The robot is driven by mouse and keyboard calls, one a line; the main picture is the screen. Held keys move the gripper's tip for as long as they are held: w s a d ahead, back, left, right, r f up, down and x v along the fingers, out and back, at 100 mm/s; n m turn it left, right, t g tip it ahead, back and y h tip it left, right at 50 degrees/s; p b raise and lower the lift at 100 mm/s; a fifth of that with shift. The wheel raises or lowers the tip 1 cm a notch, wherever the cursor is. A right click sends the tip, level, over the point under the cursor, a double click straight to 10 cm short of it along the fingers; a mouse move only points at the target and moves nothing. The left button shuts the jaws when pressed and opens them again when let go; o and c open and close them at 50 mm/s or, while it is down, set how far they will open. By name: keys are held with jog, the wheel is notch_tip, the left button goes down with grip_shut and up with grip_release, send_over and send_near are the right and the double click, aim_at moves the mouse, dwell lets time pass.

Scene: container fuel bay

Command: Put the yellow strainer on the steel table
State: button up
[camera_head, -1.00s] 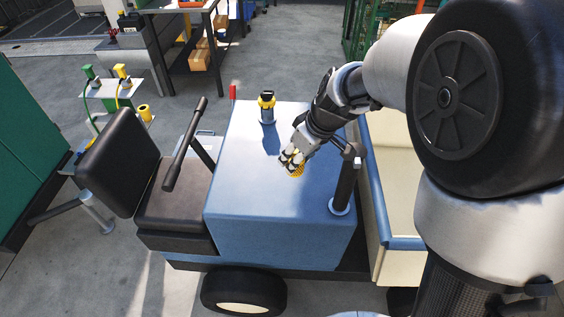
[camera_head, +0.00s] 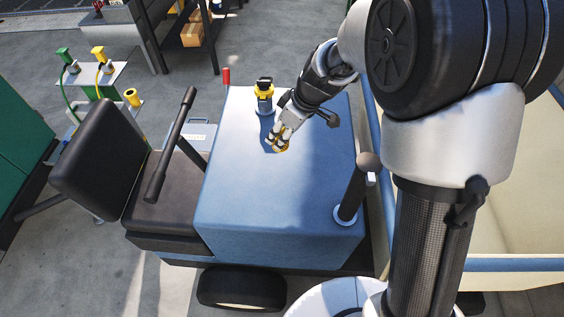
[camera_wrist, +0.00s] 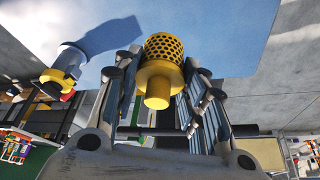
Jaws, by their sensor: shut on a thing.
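The yellow strainer (camera_wrist: 164,52) is a perforated yellow cylinder with a flange and a short neck. It sits between the two fingers of my gripper (camera_wrist: 163,95) in the wrist view, and the fingers are shut on it. In the head view my gripper (camera_head: 281,138) is over the blue hood of the vehicle, and only a little of the strainer (camera_head: 281,146) shows below the fingertips. Whether the strainer touches the hood cannot be told. A dark table with a grey top (camera_head: 146,8), perhaps the steel table, stands at the top, partly cut off by the frame.
The blue hood (camera_head: 235,190) carries a yellow and black capped filler (camera_head: 264,92) close left of my gripper and a dark upright post (camera_head: 357,190) at right. A seat and steering bar (camera_head: 170,145) stand at left. A small stand with green and yellow nozzles (camera_head: 95,75) is farther left.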

notch_tip(320, 180, down, 12)
jog(key=b, duration=0.3)
jog(key=shift+f, duration=0.2)
jog(key=shift+w+f+b, duration=0.1)
jog(key=shift+f+b, duration=0.05)
jog(key=shift+b, duration=0.3)
jog(key=o, duration=1.1)
jog(key=p+v, duration=0.3)
jog(key=v, duration=0.9)
jog(key=shift+r, duration=0.3)
